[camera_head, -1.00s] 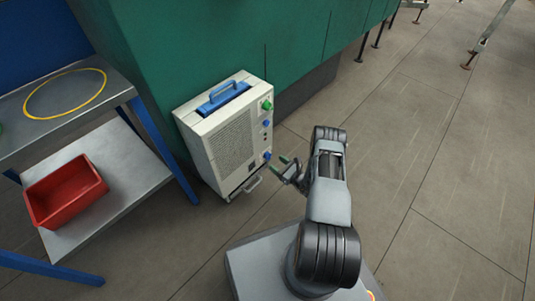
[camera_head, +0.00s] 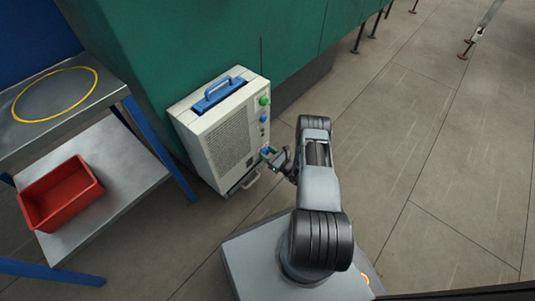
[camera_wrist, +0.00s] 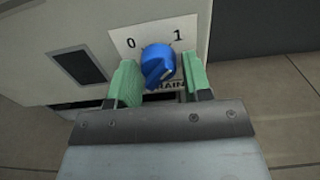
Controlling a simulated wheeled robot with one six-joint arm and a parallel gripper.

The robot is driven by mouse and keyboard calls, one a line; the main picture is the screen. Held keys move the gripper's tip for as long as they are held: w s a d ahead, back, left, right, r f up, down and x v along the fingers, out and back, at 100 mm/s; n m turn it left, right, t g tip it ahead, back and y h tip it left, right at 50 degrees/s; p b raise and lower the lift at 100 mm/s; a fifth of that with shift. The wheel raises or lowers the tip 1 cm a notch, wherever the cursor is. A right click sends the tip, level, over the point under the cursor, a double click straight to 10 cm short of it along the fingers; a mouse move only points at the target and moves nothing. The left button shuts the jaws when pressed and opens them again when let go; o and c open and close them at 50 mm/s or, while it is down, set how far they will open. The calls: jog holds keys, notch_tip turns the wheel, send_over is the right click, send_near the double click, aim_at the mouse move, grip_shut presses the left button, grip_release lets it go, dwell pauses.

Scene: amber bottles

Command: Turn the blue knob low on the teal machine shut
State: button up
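The blue knob (camera_wrist: 157,66) sits low on the front of a cream-white machine (camera_head: 226,140), not a teal one. I cannot clearly tell which mark the knob points to. My gripper (camera_wrist: 162,76) is open, its green fingertips on either side of the knob. The left finger looks very close to it, and a gap shows at the right. In the head view my gripper (camera_head: 271,154) is at the machine's lower front and mostly hides the knob.
A green knob (camera_head: 264,100) and another blue knob (camera_head: 264,118) sit higher on the same face. A big green body (camera_head: 190,45) stands behind. At left is a blue-legged table (camera_head: 75,95) with a red bin (camera_head: 62,193) on its lower shelf.

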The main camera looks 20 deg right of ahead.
jog(key=c, duration=0.6)
jog(key=shift+o, duration=0.2)
jog(key=shift+n, duration=0.3)
jog(key=n+b, duration=0.1)
jog(key=n, duration=0.5)
jog(key=n+b, duration=0.1)
jog(key=n, duration=0.4)
jog(key=shift+w+n, duration=0.1)
jog(key=shift+n, duration=0.3)
jog(key=n, duration=0.5)
jog(key=shift+r+b, duration=0.1)
jog(key=shift+b, duration=0.3)
jog(key=shift+n, duration=0.5)
